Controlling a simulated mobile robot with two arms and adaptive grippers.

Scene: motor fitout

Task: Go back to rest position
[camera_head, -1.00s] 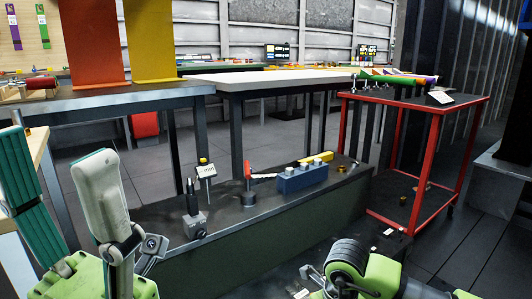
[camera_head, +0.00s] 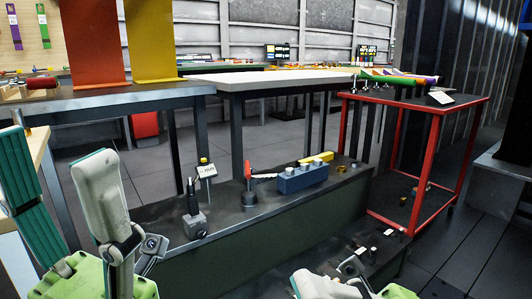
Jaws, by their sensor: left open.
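My left gripper (camera_head: 58,150) is at the lower left of the head view. Its two pale fingers with teal pads point up and stand wide apart. It is open, and nothing shows between the fingers. It is in front of the bench on the left and touches nothing that I can see. Green and pale parts of my right arm show at the bottom edge, right of the middle. I cannot make out the right gripper's jaws.
A low dark bench (camera_head: 240,225) holds a blue block (camera_head: 302,178), a red-handled tool (camera_head: 248,180) and a gauge (camera_head: 206,171). A red-framed cart (camera_head: 436,160) stands right. A white-topped table (camera_head: 270,79) stands behind. Floor (camera_head: 455,240) is clear at the lower right.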

